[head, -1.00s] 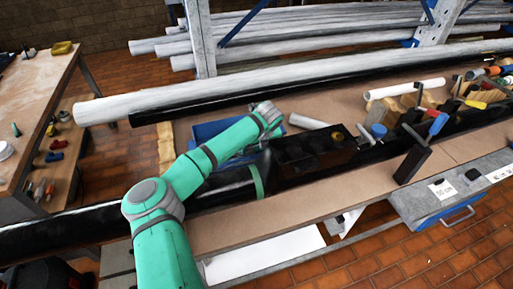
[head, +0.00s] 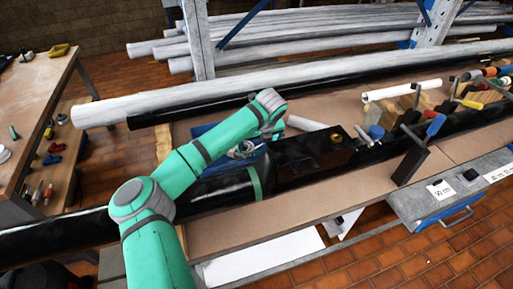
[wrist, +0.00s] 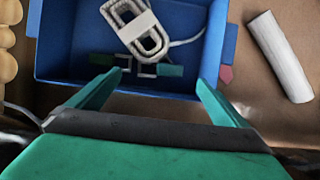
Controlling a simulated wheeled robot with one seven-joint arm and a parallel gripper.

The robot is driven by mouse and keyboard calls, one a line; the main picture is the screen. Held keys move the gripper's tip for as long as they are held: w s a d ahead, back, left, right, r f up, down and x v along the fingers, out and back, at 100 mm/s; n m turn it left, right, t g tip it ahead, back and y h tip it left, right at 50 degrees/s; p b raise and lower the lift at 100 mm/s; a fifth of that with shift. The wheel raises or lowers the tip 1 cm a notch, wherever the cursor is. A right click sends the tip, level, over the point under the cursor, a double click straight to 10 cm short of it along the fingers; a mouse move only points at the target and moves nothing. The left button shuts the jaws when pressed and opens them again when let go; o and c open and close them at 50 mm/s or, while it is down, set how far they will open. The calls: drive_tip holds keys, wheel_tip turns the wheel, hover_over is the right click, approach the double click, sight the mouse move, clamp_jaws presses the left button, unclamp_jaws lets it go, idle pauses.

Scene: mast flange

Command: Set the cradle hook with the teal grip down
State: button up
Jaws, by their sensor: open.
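In the wrist view, a hook with a teal grip (wrist: 168,70) and thin metal parts lies on the floor of the blue bin (wrist: 55,40). In the head view, my arm hides much of the bin (head: 203,129), and the fingers cannot be made out.
A coiled pale rope (wrist: 135,25) with a white band lies in the bin behind the hook. A white tube (wrist: 281,55) lies to the right. In the head view, a long black pipe (head: 225,187) runs in front of the bin, and a large white pipe (head: 180,95) runs behind.

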drive_tip(key=v, duration=0.5)
drive_tip(key=shift+s+d, duration=0.1)
drive_tip(key=shift+d, duration=0.05)
